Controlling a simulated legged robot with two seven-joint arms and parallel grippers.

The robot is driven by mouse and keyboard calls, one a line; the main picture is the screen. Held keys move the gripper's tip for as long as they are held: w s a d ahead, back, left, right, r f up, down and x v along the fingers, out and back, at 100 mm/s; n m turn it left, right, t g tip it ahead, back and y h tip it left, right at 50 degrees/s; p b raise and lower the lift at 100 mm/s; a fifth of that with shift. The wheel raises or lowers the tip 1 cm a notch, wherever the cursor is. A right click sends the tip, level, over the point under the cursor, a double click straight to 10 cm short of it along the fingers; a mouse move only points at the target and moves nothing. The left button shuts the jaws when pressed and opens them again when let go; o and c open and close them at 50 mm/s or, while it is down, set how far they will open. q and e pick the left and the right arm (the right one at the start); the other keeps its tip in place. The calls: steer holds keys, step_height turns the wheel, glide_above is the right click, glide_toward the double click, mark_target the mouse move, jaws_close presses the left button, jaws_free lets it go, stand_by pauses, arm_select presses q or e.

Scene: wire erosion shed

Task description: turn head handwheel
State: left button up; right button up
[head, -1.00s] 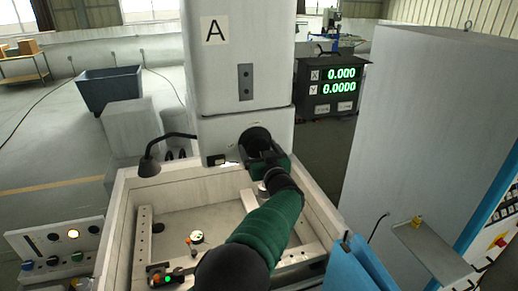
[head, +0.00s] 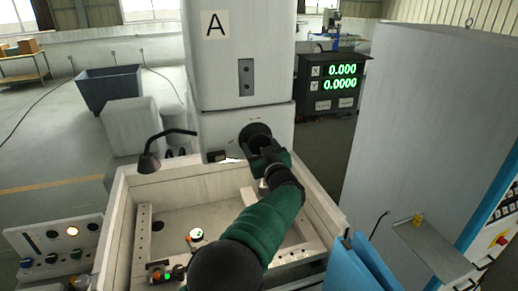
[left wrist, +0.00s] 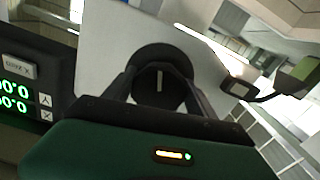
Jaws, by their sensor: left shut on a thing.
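The head handwheel (head: 254,133) is a round black wheel on the front of the grey machine head marked A. My left gripper (head: 258,146) reaches it from below right, at the end of a green and black arm, and is shut on the wheel. In the left wrist view the handwheel (left wrist: 160,60) lies between my two dark fingers, one at each side. A pale upright mark shows on its hub. The gripper hides the wheel's lower right part in the head view. My right gripper is not in view.
A work tank with pale walls (head: 326,215) lies below the head. A black lamp (head: 149,163) bends over its left wall. A readout box (head: 334,85) with green digits stands behind right. A tall grey cabinet (head: 420,130) and blue panels (head: 357,265) bound the right side.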

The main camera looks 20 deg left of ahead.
arm_select(q)
steer(key=n+b, duration=0.3)
steer(key=n, duration=0.1)
steer(key=shift+f, duration=0.2)
steer(key=n+b, duration=0.3)
steer(key=n, duration=0.2)
steer(key=shift+w+d, duration=0.1)
steer(key=n+b, duration=0.3)
steer(key=n, duration=0.1)
steer(key=shift+r+n+b, duration=0.1)
steer(key=shift+n+b, duration=0.2)
steer(key=shift+b, duration=0.05)
steer(key=shift+r+n+b, duration=0.1)
steer(key=shift+n+b, duration=1.2)
steer(key=shift+n, duration=0.8)
steer(key=shift+c, duration=0.2)
steer(key=shift+d, duration=0.1)
steer(key=o, duration=1.4)
steer(key=shift+r, duration=0.1)
